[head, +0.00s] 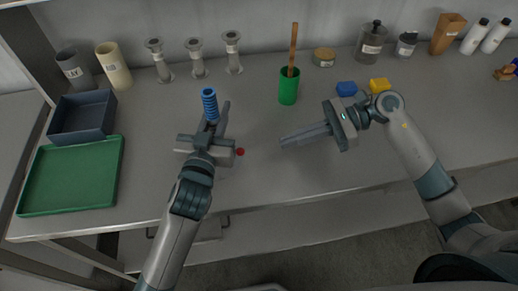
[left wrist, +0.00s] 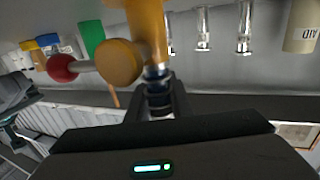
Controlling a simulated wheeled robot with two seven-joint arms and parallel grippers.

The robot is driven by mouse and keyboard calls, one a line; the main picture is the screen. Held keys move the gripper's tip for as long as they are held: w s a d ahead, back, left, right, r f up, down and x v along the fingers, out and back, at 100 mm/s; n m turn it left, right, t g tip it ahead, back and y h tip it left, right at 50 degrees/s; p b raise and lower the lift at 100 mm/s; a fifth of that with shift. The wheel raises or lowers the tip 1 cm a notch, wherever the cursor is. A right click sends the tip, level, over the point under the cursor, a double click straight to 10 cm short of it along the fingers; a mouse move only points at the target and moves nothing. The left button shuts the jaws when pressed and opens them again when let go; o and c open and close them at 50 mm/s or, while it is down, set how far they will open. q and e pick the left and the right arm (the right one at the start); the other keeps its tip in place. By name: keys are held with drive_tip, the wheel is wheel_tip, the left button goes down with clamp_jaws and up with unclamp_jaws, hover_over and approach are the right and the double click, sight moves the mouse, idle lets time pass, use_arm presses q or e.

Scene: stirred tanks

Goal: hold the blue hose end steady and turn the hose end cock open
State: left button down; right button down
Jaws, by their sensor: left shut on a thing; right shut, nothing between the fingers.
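The blue hose end (head: 209,103) stands up at my left gripper (head: 214,122), which is shut on it. In the left wrist view, the fingers of my left gripper (left wrist: 157,98) close around a metal neck below a brass body (left wrist: 149,30). A round brass cap (left wrist: 118,63) and a grey stem run left from that body to the cock's red knob (left wrist: 62,68). The red knob also shows in the head view (head: 240,151), just right of my left gripper. My right gripper (head: 283,142) is shut and empty, to the right of the knob and apart from it.
A green cup (head: 288,90) with a wooden stick stands behind my right gripper. A blue block (head: 347,89) and a yellow block (head: 379,85) lie nearby. A green tray (head: 70,205) and a dark bin (head: 83,130) are at left.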

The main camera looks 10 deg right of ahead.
sight(256, 163)
drive_tip(key=shift+a, duration=0.1)
drive_tip(key=x, duration=0.9)
drive_tip(key=shift+a+f, duration=0.2)
drive_tip(key=shift+a, duration=0.15)
